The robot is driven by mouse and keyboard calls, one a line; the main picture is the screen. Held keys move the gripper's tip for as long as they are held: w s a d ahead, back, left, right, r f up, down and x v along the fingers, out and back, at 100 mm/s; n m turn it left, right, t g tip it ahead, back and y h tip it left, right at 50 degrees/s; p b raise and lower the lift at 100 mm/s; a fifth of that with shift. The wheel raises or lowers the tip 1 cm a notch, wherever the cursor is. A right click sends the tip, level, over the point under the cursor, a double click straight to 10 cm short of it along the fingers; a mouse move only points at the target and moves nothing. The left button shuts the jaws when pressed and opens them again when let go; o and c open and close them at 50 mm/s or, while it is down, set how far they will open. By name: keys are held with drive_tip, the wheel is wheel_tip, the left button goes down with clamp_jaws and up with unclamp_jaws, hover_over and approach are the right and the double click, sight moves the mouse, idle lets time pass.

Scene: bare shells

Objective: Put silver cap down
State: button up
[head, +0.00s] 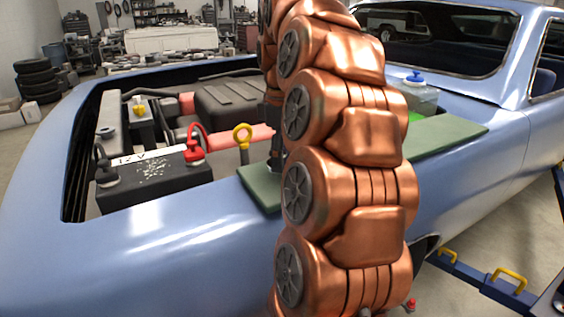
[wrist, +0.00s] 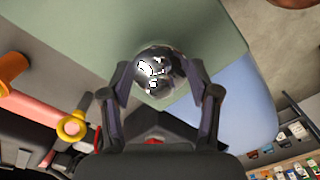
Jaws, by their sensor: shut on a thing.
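The silver cap (wrist: 160,68) is round and shiny and sits between my gripper's fingertips in the wrist view. My gripper (wrist: 160,80) is shut on it, one dark finger on each side. Behind the cap is the green mat (wrist: 205,22), which lies along the blue car's fender; it also shows in the head view (head: 447,136). In the head view my copper arm hides the middle of the mat, and I cannot make out the cap there. I cannot tell whether the cap touches the mat.
The open engine bay is left of the mat, with a battery (head: 155,182), a red clamp (head: 196,150) and a yellow dipstick loop (head: 242,132). A blue-capped bottle (head: 415,92) stands behind my arm. The mat's right part looks clear.

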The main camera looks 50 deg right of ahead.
drive_tip(key=shift+f+p, duration=0.4)
drive_tip(key=shift+f, duration=0.65)
drive_tip(key=shift+f, duration=0.15)
drive_tip(key=o, duration=1.1)
drive_tip(key=shift+c, duration=0.2)
drive_tip(key=shift+r, duration=0.2)
drive_tip(key=shift+r+b, duration=0.45)
drive_tip(key=shift+r, duration=0.5)
drive_tip(key=shift+r+p, duration=1.65)
drive_tip(key=shift+r, duration=1.1)
